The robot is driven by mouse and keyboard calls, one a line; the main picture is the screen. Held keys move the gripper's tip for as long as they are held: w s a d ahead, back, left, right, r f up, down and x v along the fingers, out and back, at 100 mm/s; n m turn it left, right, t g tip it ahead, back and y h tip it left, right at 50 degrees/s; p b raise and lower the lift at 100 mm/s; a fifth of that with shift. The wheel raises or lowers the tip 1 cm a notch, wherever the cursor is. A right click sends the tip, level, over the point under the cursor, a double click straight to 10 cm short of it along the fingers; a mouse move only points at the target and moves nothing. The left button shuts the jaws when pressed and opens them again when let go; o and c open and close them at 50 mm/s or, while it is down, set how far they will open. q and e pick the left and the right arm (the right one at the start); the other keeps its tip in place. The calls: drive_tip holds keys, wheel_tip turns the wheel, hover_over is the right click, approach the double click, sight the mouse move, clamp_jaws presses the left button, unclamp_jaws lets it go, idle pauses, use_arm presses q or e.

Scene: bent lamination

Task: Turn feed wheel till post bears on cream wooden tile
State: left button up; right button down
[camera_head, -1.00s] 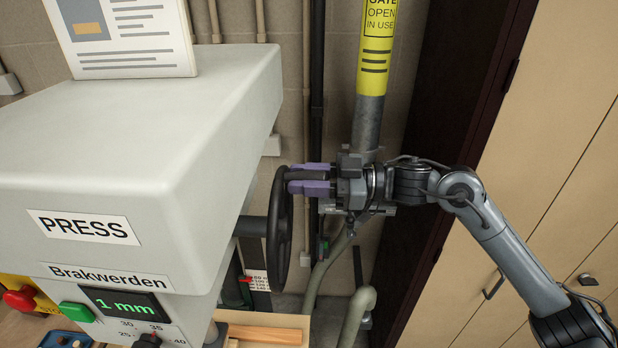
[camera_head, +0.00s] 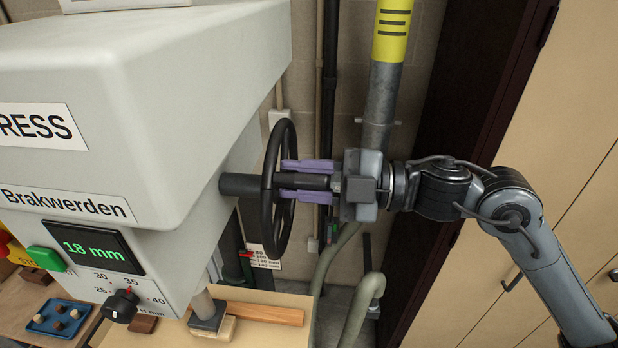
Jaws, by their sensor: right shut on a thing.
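The black feed wheel (camera_head: 268,214) stands on a dark shaft (camera_head: 238,184) at the press's right side. My right gripper (camera_head: 288,180) has its purple fingers shut above and below the wheel's dark handle. The grey post (camera_head: 204,305) comes down under the press head and ends in a dark square foot (camera_head: 209,317). A cream wooden tile (camera_head: 229,328) shows at the foot's lower right. I cannot tell whether foot and tile touch. The green display (camera_head: 93,246) reads 18 mm. My left gripper is out of view.
The press body (camera_head: 180,100) fills the left. A brown wooden strip (camera_head: 265,313) lies beside the foot. A blue tray (camera_head: 60,318) with small pieces sits at lower left. A grey pipe (camera_head: 381,100) stands behind my gripper, with beige cabinets (camera_head: 570,130) at right.

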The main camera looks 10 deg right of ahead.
sight(273, 224)
drive_tip(key=s+f+n+b, duration=0.1)
drive_tip(key=b, duration=0.1)
drive_tip(key=s+f+n+b, duration=0.1)
drive_tip(key=f+n, duration=0.1)
drive_tip(key=f+n+b, duration=0.1)
drive_tip(key=n+b, duration=0.1)
drive_tip(key=shift+s+a+f+b, duration=0.25)
drive_tip(key=shift+s+a+b, duration=0.1)
drive_tip(key=shift+s, duration=0.05)
drive_tip(key=shift+s+f+b, duration=0.15)
drive_tip(key=shift+f+b, duration=0.35)
drive_tip(key=shift+b, duration=0.05)
drive_tip(key=shift+a+f, duration=0.1)
drive_tip(key=shift+f, duration=0.25)
drive_tip(key=c, duration=0.9)
unclamp_jaws()
drive_tip(key=shift+c, duration=0.2)
drive_tip(key=shift+o, duration=0.5)
drive_tip(key=shift+r, duration=0.15)
